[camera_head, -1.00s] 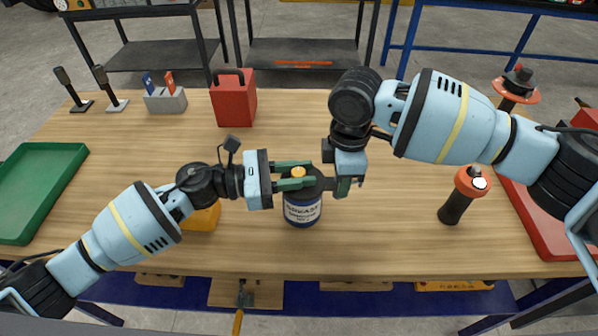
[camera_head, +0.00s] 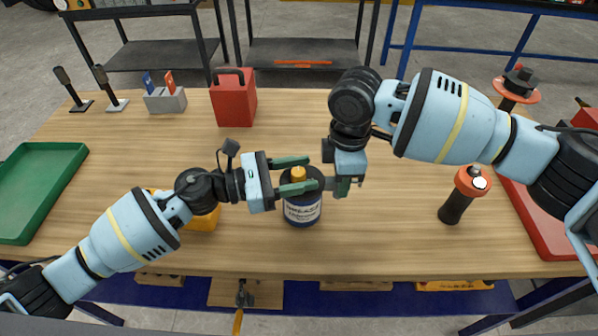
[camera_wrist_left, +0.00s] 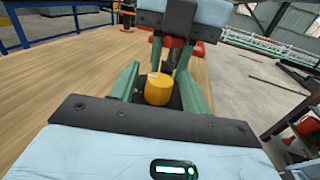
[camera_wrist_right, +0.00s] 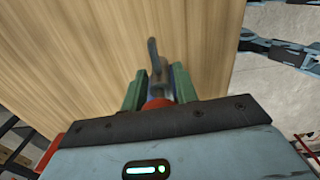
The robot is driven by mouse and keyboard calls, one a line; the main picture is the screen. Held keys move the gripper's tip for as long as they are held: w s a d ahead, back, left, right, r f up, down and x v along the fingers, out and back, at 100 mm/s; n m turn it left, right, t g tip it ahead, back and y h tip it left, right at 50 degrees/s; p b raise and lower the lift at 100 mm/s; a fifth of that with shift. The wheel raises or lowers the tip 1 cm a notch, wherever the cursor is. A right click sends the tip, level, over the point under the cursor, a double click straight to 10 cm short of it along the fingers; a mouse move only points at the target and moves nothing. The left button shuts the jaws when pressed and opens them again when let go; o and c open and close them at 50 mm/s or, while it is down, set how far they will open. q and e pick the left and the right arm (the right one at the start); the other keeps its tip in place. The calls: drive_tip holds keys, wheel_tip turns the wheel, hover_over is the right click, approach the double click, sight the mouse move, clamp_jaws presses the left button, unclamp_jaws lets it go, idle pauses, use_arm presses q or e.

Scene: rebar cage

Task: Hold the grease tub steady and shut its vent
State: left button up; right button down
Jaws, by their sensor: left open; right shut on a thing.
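The grease tub (camera_head: 302,211) stands upright on the bench, dark blue with a white label and a dark top. A yellow cap (camera_head: 298,174), which I take for its vent, sits on top and shows in the left wrist view (camera_wrist_left: 158,90). My left gripper (camera_head: 312,172) is open, its green fingers on either side of the cap with gaps. My right gripper (camera_head: 344,187) points down at the tub's right edge, shut on a grey piece (camera_wrist_right: 159,72) with a red-orange part near the palm. I cannot tell whether this piece belongs to the tub.
A yellow object (camera_head: 203,217) is partly behind my left arm. A red box (camera_head: 233,101) and grey holder (camera_head: 165,101) stand behind. A black-and-orange tool (camera_head: 459,199) stands right, near a red tray (camera_head: 533,222). A green tray (camera_head: 42,185) lies left.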

use_arm(q)
drive_tip(key=v, duration=1.2)
use_arm(e)
drive_tip(key=c, duration=1)
unclamp_jaws()
wheel_tip(320, 180, up, 12)
use_arm(q)
drive_tip(key=shift+f, duration=0.1)
